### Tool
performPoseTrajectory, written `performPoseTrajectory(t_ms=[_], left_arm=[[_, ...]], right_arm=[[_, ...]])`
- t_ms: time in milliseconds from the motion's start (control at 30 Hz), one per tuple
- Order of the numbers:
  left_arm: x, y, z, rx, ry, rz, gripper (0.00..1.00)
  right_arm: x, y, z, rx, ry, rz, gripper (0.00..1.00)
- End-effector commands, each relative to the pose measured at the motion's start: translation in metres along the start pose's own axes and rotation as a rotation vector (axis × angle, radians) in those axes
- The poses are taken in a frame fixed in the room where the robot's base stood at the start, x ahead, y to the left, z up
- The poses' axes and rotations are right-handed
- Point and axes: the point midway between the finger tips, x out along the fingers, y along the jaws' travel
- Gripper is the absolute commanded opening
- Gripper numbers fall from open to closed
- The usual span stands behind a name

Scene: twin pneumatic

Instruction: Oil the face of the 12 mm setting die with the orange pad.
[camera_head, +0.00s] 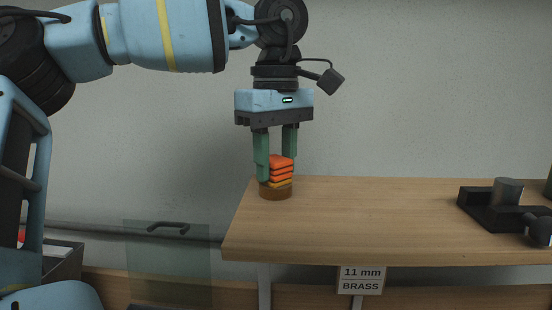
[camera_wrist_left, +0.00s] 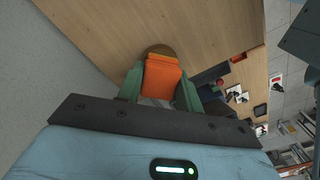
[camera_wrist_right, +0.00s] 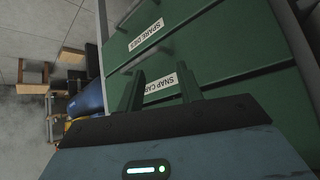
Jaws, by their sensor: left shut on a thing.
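The orange pad (camera_head: 281,163), with dark and yellow bands at its lower part, is between the fingers of my left gripper (camera_head: 275,170). My left gripper is shut on the pad, which also shows from above in the left wrist view (camera_wrist_left: 161,78). A round brown dish (camera_head: 276,192) is directly under the pad near the bench's left end; I cannot tell whether they touch. A grey cylinder (camera_head: 508,191) stands on a black fixture at the right; no size marking shows on it. My right gripper (camera_wrist_right: 160,78) is open and empty in front of green drawers.
The wooden bench (camera_head: 370,215) is clear between the dish and the black fixture (camera_head: 484,212). A sign reading "11 mm BRASS" (camera_head: 361,280) hangs at its front edge. The drawers carry labels "SPARE DIES" (camera_wrist_right: 146,34) and "SNAP CAPS" (camera_wrist_right: 161,83). A translucent panel (camera_head: 168,265) is at lower left.

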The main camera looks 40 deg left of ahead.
Motion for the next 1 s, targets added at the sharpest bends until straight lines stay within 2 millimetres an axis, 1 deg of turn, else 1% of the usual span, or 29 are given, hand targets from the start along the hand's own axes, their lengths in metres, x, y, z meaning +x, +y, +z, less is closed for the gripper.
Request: performPoseTrajectory(t_ms=[33,467,567,1000], left_arm=[[0.003,0.0,0.0,0.001,-0.001,-0.007,0.18],[0.003,0.0,0.0,0.001,-0.001,-0.01,0.18],[-0.002,0.0,0.0,0.0,0.0,-0.009,0.18],[-0.035,0.0,0.0,-0.001,0.0,-0.001,0.18]], right_arm=[[0.0,0.0,0.001,-0.001,-0.001,0.0,0.36],[-0.001,0.003,0.002,-0.015,-0.003,-0.001,0.36],[-0.001,0.003,0.0,-0.015,0.0,-0.001,0.36],[-0.002,0.002,-0.013,-0.007,0.022,0.002,0.36]])
